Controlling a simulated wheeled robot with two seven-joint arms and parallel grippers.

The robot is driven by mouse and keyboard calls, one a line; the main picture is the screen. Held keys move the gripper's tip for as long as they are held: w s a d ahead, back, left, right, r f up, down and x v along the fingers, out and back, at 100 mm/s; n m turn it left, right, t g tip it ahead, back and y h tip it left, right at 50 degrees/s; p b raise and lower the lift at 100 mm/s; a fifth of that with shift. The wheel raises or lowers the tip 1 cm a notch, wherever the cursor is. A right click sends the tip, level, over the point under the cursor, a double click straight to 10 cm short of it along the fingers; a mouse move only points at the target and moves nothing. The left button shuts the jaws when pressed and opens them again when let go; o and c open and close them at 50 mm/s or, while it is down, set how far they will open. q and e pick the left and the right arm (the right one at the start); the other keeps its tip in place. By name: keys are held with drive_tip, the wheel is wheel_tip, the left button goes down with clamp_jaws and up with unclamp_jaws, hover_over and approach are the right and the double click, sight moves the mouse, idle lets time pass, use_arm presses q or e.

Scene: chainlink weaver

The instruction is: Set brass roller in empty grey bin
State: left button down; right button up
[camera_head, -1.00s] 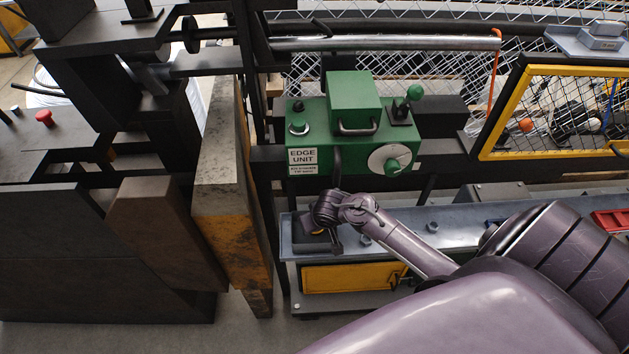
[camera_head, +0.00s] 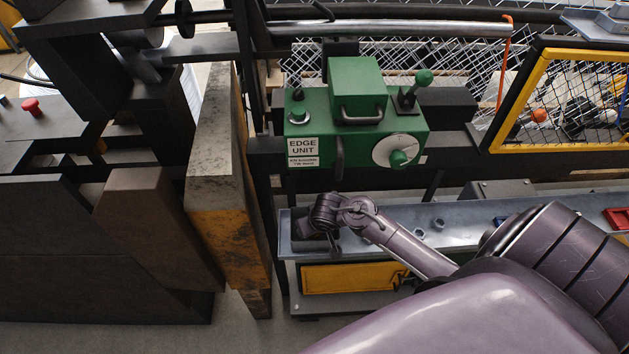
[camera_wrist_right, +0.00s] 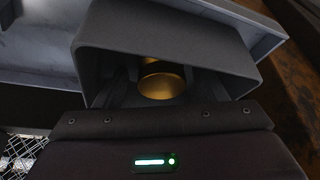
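The brass roller (camera_wrist_right: 162,86) shows in the right wrist view, inside the grey bin (camera_wrist_right: 245,62), between the two dark fingers of my right gripper (camera_wrist_right: 162,76). A finger lies on each side of it; whether they touch it is too dark to tell. In the head view my right gripper (camera_head: 324,238) points down at the grey bin (camera_head: 302,238) on the left end of the bench, and the roller is hidden there. My left gripper is not in view.
The blue-grey bench (camera_head: 455,228) holds a few hex nuts (camera_head: 438,224) and a red tray (camera_head: 618,217) at right. A green edge unit (camera_head: 355,125) stands behind. A rusty upright plate (camera_head: 222,170) rises just left of the bench. A yellow drawer (camera_head: 350,277) sits below.

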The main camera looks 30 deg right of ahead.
drive_tip(key=shift+s+a+r, duration=0.1)
drive_tip(key=shift+s+r, duration=0.05)
drive_tip(key=shift+r, duration=0.45)
drive_tip(key=p+v, duration=0.2)
drive_tip(key=v, duration=0.9)
drive_tip(key=shift+p, duration=0.35)
drive_tip(key=shift+s+r, duration=0.1)
